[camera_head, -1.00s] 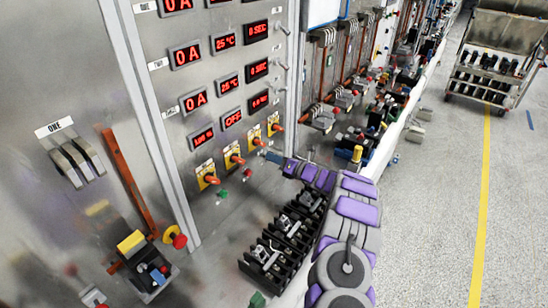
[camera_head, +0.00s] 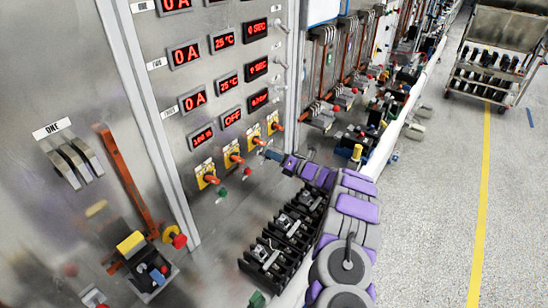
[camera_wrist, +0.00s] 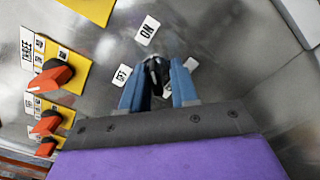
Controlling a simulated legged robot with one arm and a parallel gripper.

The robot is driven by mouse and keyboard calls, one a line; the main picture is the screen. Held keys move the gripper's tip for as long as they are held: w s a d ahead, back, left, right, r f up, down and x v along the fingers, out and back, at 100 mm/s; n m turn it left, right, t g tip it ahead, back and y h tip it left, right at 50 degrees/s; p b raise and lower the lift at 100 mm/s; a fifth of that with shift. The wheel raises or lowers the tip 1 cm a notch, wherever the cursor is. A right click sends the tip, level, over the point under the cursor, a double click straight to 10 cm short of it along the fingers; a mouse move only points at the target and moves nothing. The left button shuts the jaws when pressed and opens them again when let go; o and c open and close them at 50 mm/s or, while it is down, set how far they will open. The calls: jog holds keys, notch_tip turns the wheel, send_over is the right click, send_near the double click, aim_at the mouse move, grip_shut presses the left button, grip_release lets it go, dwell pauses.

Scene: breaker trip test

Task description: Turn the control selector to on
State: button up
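The control selector (camera_wrist: 155,76), a small dark knob on the metal panel, shows in the wrist view between my fingertips. An ON label (camera_wrist: 147,30) is above it and an OFF label (camera_wrist: 121,75) to its left. Another label is partly hidden by the right finger. My gripper (camera_wrist: 158,74) has its two blue fingers apart, one on each side of the knob; firm contact cannot be made out. In the head view my gripper (camera_head: 272,155) is at the panel's lower right, beside the last orange handle, and the selector is hidden there.
Yellow plates with orange handles (camera_head: 233,158) line the panel to the left of my gripper. Red displays (camera_head: 231,117) are above them. A cart (camera_head: 497,55) stands far off on the open floor.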

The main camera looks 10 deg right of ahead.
jog(key=shift+o, duration=0.7)
jog(key=shift+s+r, duration=0.1)
jog(key=shift+s, duration=0.05)
jog(key=p+v, duration=0.1)
jog(key=v, duration=1.6)
jog(key=shift+s+d, duration=0.15)
